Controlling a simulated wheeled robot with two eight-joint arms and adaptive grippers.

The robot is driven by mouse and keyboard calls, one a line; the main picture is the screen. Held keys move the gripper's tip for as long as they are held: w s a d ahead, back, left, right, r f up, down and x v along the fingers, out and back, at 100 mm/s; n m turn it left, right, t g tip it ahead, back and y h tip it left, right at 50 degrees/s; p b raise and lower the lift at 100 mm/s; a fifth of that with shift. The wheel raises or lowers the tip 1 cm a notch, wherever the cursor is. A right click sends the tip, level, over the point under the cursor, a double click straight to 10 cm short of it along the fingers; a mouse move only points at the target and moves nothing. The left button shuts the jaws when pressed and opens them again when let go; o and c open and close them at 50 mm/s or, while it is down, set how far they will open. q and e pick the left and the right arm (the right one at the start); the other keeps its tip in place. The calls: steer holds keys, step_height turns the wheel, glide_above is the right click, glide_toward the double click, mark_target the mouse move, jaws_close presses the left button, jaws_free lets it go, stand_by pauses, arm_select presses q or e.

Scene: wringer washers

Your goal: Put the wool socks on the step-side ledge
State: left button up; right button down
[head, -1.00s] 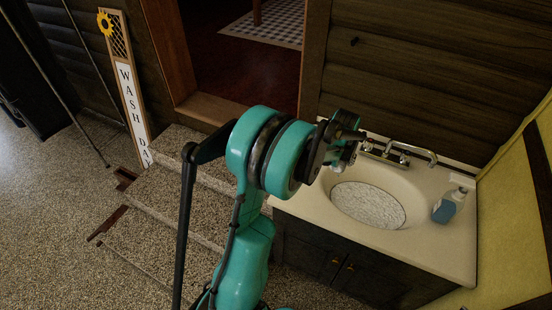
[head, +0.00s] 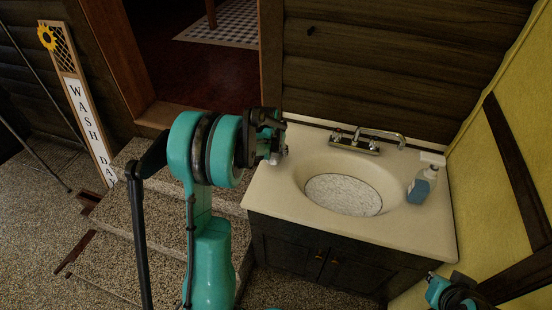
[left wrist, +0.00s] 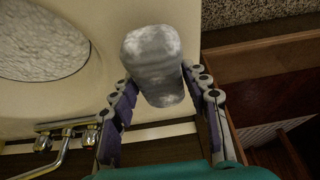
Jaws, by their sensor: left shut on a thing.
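The wool socks show as a grey, rounded bundle in the left wrist view (left wrist: 153,48). My left gripper (left wrist: 158,80) is shut on them, with a finger on each side. In the head view my left gripper (head: 272,150) is over the left end of the pale sink counter, beside the steps; the arm largely hides the socks there. The step-side ledge, the counter strip between basin and steps (head: 268,198), looks bare. I cannot tell the height of the socks above it. My right gripper (head: 455,292) is partly in view at the lower right, its jaws unclear.
The basin (head: 343,195) is right of the ledge, with a faucet (head: 365,142) behind it. A blue soap bottle (head: 422,185) stands at the counter's right. Stone steps (head: 115,240) and a "Wash Day" sign (head: 85,115) are at left. A wooden wall rises behind the counter.

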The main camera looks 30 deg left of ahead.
mark_target(276, 156)
arm_select(q)
step_height(276, 156, down, 3)
steer(key=shift+f+b, duration=0.2)
steer(key=shift+b, duration=0.45)
steer(key=shift+r, duration=0.1)
steer(key=shift+f, duration=0.2)
steer(key=o, duration=1.2)
steer(key=shift+r, duration=0.1)
